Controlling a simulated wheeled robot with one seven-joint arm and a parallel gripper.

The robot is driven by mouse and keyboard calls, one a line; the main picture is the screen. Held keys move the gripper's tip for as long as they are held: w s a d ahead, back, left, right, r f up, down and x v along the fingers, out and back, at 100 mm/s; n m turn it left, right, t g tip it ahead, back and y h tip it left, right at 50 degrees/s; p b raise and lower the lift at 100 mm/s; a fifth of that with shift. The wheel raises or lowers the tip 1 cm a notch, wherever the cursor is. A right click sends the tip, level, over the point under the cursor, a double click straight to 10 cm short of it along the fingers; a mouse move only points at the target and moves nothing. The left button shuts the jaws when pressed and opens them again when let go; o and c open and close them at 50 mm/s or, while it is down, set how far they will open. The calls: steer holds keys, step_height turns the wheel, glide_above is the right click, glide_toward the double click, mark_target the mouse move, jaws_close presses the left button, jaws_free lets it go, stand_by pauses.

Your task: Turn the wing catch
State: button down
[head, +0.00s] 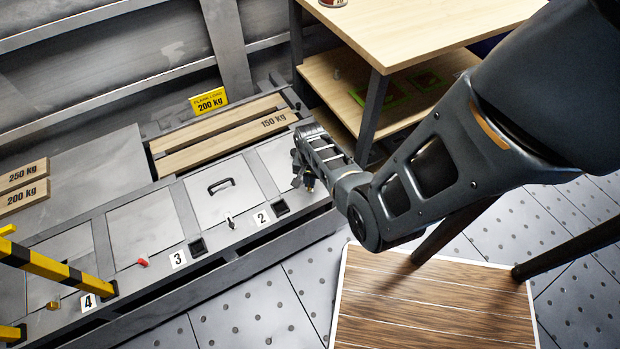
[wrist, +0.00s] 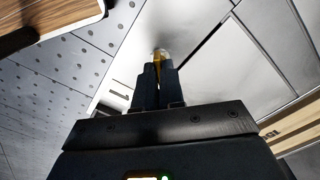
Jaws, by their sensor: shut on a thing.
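My gripper (head: 304,180) is at the right end of the grey bench, by the rightmost panel, pointing down at its front edge. In the wrist view my gripper (wrist: 158,76) is shut on a small yellow catch (wrist: 157,58) with a pale, rounded metal part at its tip. In the head view my gripper hides this catch.
A panel with a black handle (head: 222,186) lies left of my gripper. Wooden planks (head: 215,135) lie behind. A wooden table (head: 420,30) stands at the back right. A wood-topped platform (head: 430,305) is in front. A yellow-black barrier (head: 50,265) stands at the left.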

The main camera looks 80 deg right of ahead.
steer(key=m+p, duration=0.1)
steer(key=m, duration=0.3)
steer(key=shift+m, duration=0.3)
steer(key=shift+m+p, duration=0.4)
steer(key=shift+m, duration=1.9)
steer(key=c, duration=1.3)
jaws_free()
steer(key=shift+o, duration=0.3)
step_height(320, 180, up, 8)
steer(key=shift+f+p, duration=0.1)
steer(key=shift+p, duration=1.05)
